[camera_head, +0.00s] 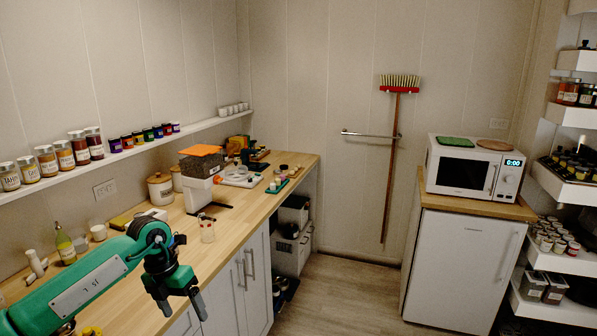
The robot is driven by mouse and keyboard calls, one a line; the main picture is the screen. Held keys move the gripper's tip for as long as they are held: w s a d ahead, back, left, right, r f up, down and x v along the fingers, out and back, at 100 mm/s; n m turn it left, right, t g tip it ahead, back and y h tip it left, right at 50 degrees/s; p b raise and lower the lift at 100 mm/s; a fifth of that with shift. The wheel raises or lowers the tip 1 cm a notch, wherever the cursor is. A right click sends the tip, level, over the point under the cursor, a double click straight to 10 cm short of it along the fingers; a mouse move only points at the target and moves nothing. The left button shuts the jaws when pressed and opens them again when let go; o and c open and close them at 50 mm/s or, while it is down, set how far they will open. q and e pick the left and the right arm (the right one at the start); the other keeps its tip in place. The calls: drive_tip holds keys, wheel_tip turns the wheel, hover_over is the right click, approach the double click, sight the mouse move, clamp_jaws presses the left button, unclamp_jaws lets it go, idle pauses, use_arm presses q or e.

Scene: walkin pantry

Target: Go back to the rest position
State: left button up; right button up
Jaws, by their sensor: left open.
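My left arm, green and dark grey, comes in from the lower left of the head view. Its gripper (184,305) points down with its two dark fingers apart, near the front edge of the wooden counter (240,206). The gripper is open, and I see nothing between its fingers. My right gripper is not in the head view.
A wall shelf (108,156) holds jars. The floor (350,300) between is clear.

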use_arm(q)
drive_tip(key=w+d+f+n+t+h, duration=0.35)
drive_tip(key=d+f+n+h, duration=0.55)
drive_tip(key=d+f+h, duration=0.55)
drive_tip(key=s+a+f+n+t+y, duration=0.3)
drive_tip(key=f+n, duration=0.2)
drive_tip(key=f, duration=0.4)
drive_tip(key=s+a+f+n+t+y, duration=0.2)
drive_tip(key=a+f+n+t+y, duration=0.15)
drive_tip(key=f+n, duration=0.45)
drive_tip(key=s+a+f+n+t+y, duration=0.3)
drive_tip(key=a+f, duration=0.1)
drive_tip(key=f, duration=0.7)
drive_tip(key=s+a+f+n+g+y, duration=0.2)
drive_tip(key=s+f+n+g+y, duration=0.15)
drive_tip(key=s+f, duration=0.75)
drive_tip(key=s+a+f+n+g+y, duration=0.25)
drive_tip(key=s+f+n, duration=0.25)
drive_tip(key=s+f, duration=0.6)
drive_tip(key=s+f+n+g, duration=0.1)
drive_tip(key=s+f+g, duration=0.1)
drive_tip(key=s, duration=1.2)
drive_tip(key=s+f+n+g+y, duration=0.1)
drive_tip(key=s+f+n+g, duration=0.1)
drive_tip(key=s, duration=1.2)
drive_tip(key=shift+d+f+g+y, duration=0.2)
drive_tip(key=shift+f+g+y, duration=0.1)
drive_tip(key=shift+f+g, duration=0.35)
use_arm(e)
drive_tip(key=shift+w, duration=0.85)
